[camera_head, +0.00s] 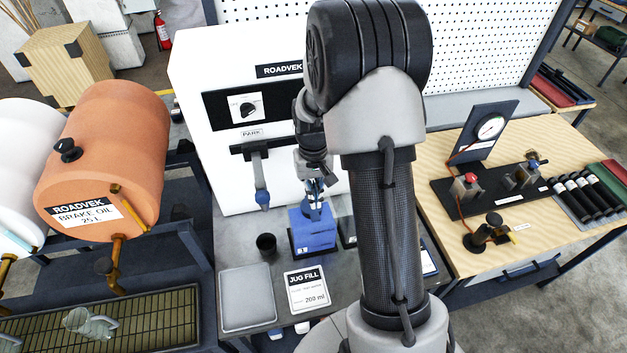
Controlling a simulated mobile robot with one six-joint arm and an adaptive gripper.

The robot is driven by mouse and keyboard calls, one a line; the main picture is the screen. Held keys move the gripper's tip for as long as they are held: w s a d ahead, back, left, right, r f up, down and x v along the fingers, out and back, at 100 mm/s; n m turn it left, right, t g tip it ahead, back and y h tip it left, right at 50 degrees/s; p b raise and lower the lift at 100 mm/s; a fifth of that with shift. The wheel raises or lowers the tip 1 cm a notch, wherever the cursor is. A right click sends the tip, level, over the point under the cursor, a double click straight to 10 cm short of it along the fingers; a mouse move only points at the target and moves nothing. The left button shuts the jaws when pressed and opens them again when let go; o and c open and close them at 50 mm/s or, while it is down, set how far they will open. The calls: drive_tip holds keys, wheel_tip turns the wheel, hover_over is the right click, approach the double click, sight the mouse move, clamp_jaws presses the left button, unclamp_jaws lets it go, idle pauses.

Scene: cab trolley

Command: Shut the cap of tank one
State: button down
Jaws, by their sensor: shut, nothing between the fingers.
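A small blue tank (314,236) stands on the grey trolley top, in front of the white cabinet. No number is readable on it, so I cannot tell whether it is tank one. A blue raised part, possibly its cap (313,211), shows on top. I cannot tell whether it is open or shut. My gripper (315,192) points down just above this part, shut and empty. I cannot tell whether it touches the part. Beside the blue tank, to the right, a dark-edged grey thing (347,232) is mostly hidden behind my arm.
A lever with a blue tip (263,198) hangs on the cabinet (190,85), close left of my gripper.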

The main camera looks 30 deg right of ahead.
sight(314, 214)
wheel_tip(314, 214, down, 5)
drive_tip(key=shift+s+r, duration=0.1)
drive_tip(key=shift+s, duration=0.05)
idle(0.4)
